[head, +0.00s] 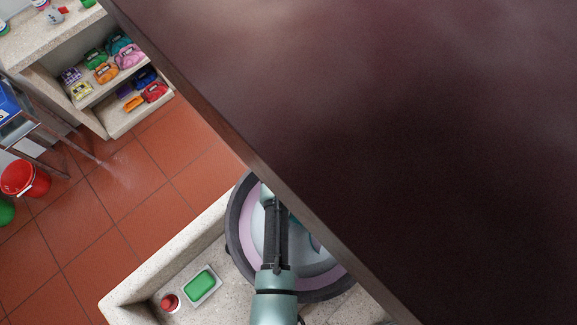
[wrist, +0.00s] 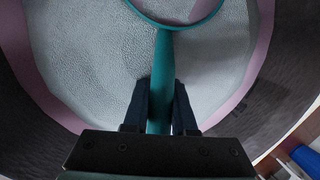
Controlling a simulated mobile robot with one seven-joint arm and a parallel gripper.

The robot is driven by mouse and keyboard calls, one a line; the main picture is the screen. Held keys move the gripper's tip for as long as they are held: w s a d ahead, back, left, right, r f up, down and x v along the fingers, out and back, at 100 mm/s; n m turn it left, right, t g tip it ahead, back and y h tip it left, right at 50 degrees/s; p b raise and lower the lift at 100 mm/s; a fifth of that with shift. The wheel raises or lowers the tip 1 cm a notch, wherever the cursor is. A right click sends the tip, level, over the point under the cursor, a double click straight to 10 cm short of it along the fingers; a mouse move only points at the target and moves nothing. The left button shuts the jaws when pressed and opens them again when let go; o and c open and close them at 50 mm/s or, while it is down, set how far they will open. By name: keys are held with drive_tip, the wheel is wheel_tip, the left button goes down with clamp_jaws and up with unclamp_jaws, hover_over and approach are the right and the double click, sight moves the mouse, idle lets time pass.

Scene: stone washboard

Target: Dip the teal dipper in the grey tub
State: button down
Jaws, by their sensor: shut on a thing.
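My gripper (wrist: 161,92) is shut on the teal dipper's handle, one dark finger on each side. The teal dipper (wrist: 164,58) points away from the gripper, and its rounded rim is cut off by the top of the wrist view. The round grey tub (head: 233,226) has a dark rim, a pink band and a pale grey inside. Its dark wall (wrist: 285,75) surrounds the dipper in the wrist view. My arm reaches over the tub in the head view, where the gripper is largely hidden. I cannot tell whether the dipper touches the pale contents.
A large dark brown panel (head: 380,130) blocks the upper right and hides part of the tub. A green block in a tray (head: 201,285) and a small red item (head: 169,302) lie on the stone surface left of the tub. A red bucket (head: 25,178) stands on the tiled floor.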

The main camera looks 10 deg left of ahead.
drive_tip(key=shift+s+d+r+p+v, duration=0.1)
drive_tip(key=shift+s+d+p+v, duration=0.15)
drive_tip(key=shift+p+v, duration=1.25)
drive_tip(key=shift+s+d+r+p+v, duration=0.1)
drive_tip(key=shift+s+p+v, duration=0.2)
drive_tip(key=shift+p+v, duration=1.2)
drive_tip(key=shift+s+d+r+p+v, duration=0.1)
drive_tip(key=shift+s+d+p+v, duration=0.15)
drive_tip(key=shift+p+v, duration=1.25)
drive_tip(key=shift+w+a+r+h+p, duration=0.15)
drive_tip(key=shift+a+r+h, duration=0.2)
drive_tip(key=shift+a+r, duration=0.65)
drive_tip(key=shift+w+a+r+h+p, duration=0.15)
drive_tip(key=shift+a+r+h, duration=0.4)
drive_tip(key=shift+r, duration=0.8)
drive_tip(key=shift+w+a+r+h+p, duration=0.1)
drive_tip(key=shift+w+a+r+h, duration=0.1)
drive_tip(key=shift+a+r, duration=0.85)
drive_tip(key=shift+s+d, duration=0.2)
